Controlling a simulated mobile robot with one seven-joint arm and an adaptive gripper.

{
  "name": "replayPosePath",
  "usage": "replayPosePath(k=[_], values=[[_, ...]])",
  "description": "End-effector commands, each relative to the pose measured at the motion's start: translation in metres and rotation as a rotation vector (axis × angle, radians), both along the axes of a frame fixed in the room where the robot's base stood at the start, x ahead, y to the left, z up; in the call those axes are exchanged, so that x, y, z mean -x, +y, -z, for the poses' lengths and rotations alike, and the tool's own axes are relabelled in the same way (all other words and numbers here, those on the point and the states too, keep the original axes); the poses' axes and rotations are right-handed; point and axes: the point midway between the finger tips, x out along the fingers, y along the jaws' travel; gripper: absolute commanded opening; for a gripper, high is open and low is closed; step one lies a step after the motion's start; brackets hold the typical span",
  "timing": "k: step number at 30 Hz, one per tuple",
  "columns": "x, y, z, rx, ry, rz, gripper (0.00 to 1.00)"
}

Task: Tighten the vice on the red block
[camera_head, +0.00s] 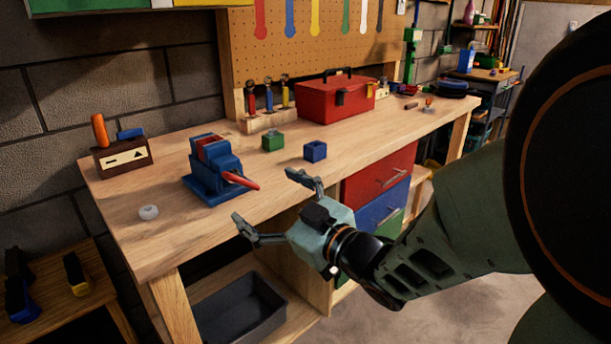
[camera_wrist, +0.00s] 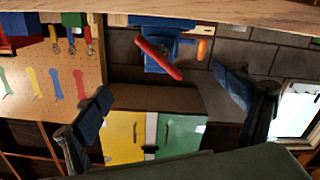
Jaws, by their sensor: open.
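The blue vice (camera_head: 205,182) stands on the workbench left of centre, its red handle (camera_head: 240,181) pointing toward my gripper. The red block (camera_head: 213,147) shows at the top between the jaws; any gap beside it is too small to tell. My gripper (camera_head: 264,197) is open and empty in front of the bench edge, its fingers spread toward the vice and apart from the handle. In the wrist view the scene is upside down. There the red handle (camera_wrist: 158,60) appears between my spread fingers (camera_wrist: 162,88), with the blue vice (camera_wrist: 160,48) behind it.
On the workbench (camera_head: 150,245) are a green block (camera_head: 273,140), a blue block (camera_head: 315,151), a red toolbox (camera_head: 335,97), a wooden holder (camera_head: 122,157) and a white round object (camera_head: 148,212). A dark bin (camera_head: 240,310) sits below. The bench front beside the vice is clear.

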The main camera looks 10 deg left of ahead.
Motion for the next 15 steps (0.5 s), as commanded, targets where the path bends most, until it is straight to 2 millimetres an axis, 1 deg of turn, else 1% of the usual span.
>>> replayPosePath(k=[3, 6, 15], values=[[0.008, -0.01, 0.0, -0.003, 0.0, 0.001, 0.9], [0.013, -0.015, 0.001, -0.003, 0.0, -0.001, 0.9], [0.018, -0.02, 0.0, 0.0, 0.001, -0.002, 0.9]])
